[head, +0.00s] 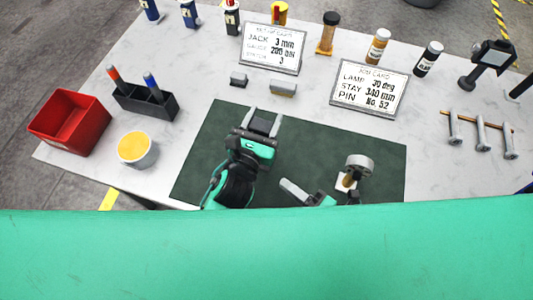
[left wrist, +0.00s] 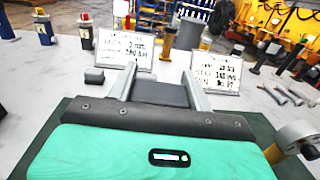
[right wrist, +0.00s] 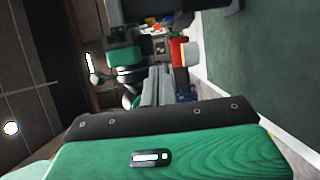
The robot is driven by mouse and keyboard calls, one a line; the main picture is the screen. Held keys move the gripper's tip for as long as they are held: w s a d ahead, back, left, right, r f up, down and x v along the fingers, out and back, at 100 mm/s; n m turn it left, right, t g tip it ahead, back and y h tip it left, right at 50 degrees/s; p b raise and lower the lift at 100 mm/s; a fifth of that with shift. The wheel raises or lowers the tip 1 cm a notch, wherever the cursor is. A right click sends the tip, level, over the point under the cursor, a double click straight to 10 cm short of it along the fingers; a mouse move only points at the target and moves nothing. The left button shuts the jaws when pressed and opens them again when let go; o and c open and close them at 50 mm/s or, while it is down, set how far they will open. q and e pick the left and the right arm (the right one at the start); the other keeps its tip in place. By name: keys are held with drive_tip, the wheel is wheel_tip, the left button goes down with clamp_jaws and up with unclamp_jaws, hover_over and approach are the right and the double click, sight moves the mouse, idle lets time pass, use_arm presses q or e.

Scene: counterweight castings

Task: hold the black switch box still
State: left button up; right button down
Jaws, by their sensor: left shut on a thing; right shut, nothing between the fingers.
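The black switch box (head: 261,122) is between the two fingers of my left gripper (head: 264,116), over the back part of the dark green mat (head: 213,150). In the left wrist view the box (left wrist: 160,95) shows as a dark block with a finger against each side. My left gripper is shut on it. Its underside is hidden, so I cannot tell whether it touches the mat. My right gripper (head: 285,183) is low over the front of the mat, apart from the box. In the right wrist view its fingers (right wrist: 152,85) are together with nothing between them.
A round grey casting (head: 359,161) on a brassy stem stands right of my right gripper. A red bin (head: 70,122), pen holder (head: 146,103) and yellow-topped tub (head: 136,149) stand left.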

drive_tip(key=w+a, duration=0.5)
drive_tip(key=w, duration=0.3)
drive_tip(key=shift+w+a, duration=0.2)
drive_tip(key=shift+w, duration=0.1)
